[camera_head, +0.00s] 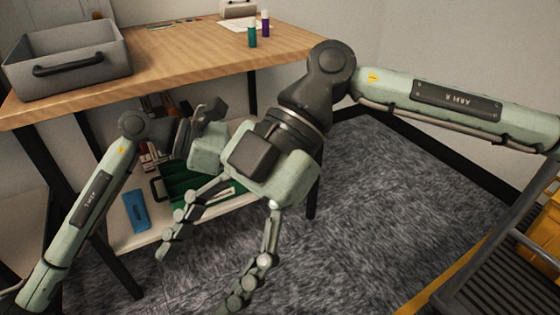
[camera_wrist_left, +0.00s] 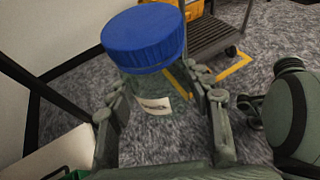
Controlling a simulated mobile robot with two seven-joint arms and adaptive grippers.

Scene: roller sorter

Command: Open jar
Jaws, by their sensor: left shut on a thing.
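A clear jar (camera_wrist_left: 160,112) with a blue ribbed lid (camera_wrist_left: 143,40) and a small white label stands between the fingers of my left gripper (camera_wrist_left: 163,95) in the left wrist view. The gripper is shut on the jar body, and the lid sits on top. In the head view my left gripper (camera_head: 207,128) is partly behind my right wrist, and I cannot see the jar there. My right gripper (camera_head: 203,275) hangs in front with its fingers spread wide and nothing between them.
A wooden table (camera_head: 190,52) carries a grey bin (camera_head: 75,62), a green bottle (camera_head: 252,37) and a purple bottle (camera_head: 265,24). A lower shelf (camera_head: 145,232) holds a green tray (camera_head: 190,197) and a blue object (camera_head: 136,212). A cart (camera_head: 500,262) stands at right; carpet between is clear.

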